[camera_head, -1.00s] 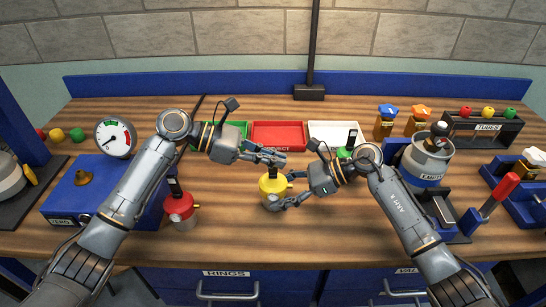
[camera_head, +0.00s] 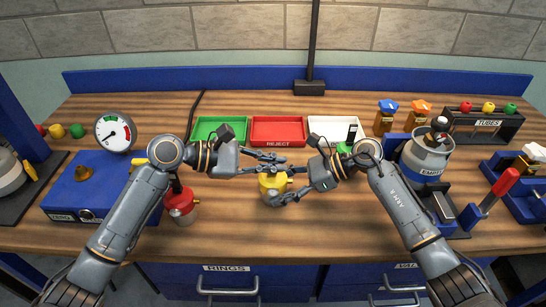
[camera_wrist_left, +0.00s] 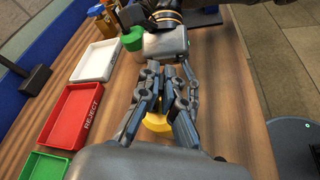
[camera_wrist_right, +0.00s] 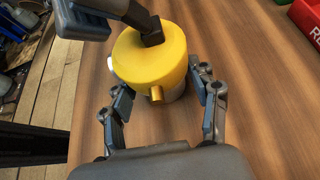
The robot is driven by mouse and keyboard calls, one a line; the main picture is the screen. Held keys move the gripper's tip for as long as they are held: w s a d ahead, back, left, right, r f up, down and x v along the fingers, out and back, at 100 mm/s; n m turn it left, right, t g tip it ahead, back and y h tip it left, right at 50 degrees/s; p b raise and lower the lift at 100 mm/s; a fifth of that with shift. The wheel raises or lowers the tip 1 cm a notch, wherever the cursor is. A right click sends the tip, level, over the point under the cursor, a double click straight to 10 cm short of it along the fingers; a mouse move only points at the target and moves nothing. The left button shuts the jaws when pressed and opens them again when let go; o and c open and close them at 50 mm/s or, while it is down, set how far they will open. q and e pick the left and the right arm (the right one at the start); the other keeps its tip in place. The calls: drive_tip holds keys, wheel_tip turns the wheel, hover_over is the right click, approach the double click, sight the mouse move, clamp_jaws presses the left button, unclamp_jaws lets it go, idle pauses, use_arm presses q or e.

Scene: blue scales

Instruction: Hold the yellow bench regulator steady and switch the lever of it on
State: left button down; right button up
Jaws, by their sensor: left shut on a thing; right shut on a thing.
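The yellow bench regulator (camera_head: 272,188) stands on the bench between my grippers. It also shows in the right wrist view (camera_wrist_right: 150,60), with a dark lever (camera_wrist_right: 151,33) on its top. My right gripper (camera_head: 291,190) is shut on the regulator's body, with one finger on each side in the right wrist view (camera_wrist_right: 160,98). My left gripper (camera_head: 283,164) is shut at the regulator's top, on the lever. The fingers largely hide the lever in the head view. In the left wrist view, the regulator's yellow top (camera_wrist_left: 157,123) shows between the fingers (camera_wrist_left: 166,72).
A red regulator (camera_head: 180,202) stands left, near my left forearm. A green regulator (camera_head: 345,148) stands behind my right gripper. Green (camera_head: 207,120), red (camera_head: 277,142) and white (camera_head: 322,121) trays lie behind. The bench front is clear.

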use_arm(q)
drive_tip(key=s+f+m+t, duration=0.1)
drive_tip(key=m, duration=0.1)
drive_tip(key=shift+s+f+m+t+h, duration=0.1)
drive_tip(key=shift+m+t+h, duration=0.2)
use_arm(e)
drive_tip(key=shift+f, duration=0.1)
use_arm(q)
drive_tip(key=shift+s+f+m+t+h, duration=0.25)
drive_tip(key=shift+f+m+t, duration=0.15)
drive_tip(key=shift+m, duration=0.45)
drive_tip(key=shift+s+f+m+t+h, duration=0.15)
drive_tip(key=shift+f+m+t+h, duration=0.2)
drive_tip(key=shift+m, duration=0.5)
drive_tip(key=c, duration=1.5)
unclamp_jaws()
drive_tip(key=shift+v, duration=4)
